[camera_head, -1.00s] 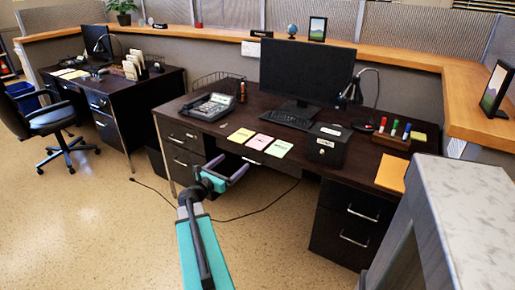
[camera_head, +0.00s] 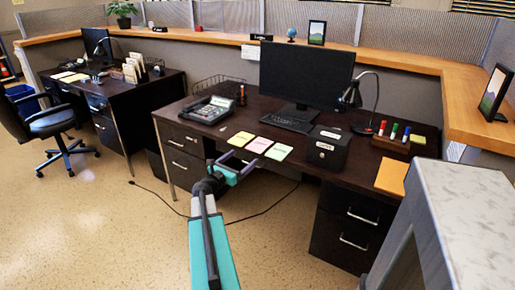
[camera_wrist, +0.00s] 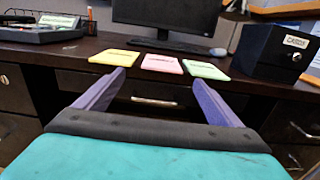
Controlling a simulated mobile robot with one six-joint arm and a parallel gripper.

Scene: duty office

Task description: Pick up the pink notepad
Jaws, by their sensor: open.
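The pink notepad (camera_head: 259,145) lies flat on the dark desk near its front edge. It sits between a yellow notepad (camera_head: 241,138) and a green notepad (camera_head: 278,152). In the wrist view the pink notepad (camera_wrist: 162,64) is in the middle, ahead of and between my two fingers. My gripper (camera_head: 237,162) is open and empty, in front of the desk's front edge, short of the notepads. In the wrist view my gripper (camera_wrist: 155,90) shows its purple fingers spread wide, apart from the notepads.
A black cash box (camera_head: 327,146) stands right of the notepads and a phone (camera_head: 208,109) to the left. The keyboard (camera_head: 287,123) and monitor (camera_head: 305,77) are behind. The desk's front edge and drawer (camera_wrist: 150,100) lie just ahead of my gripper.

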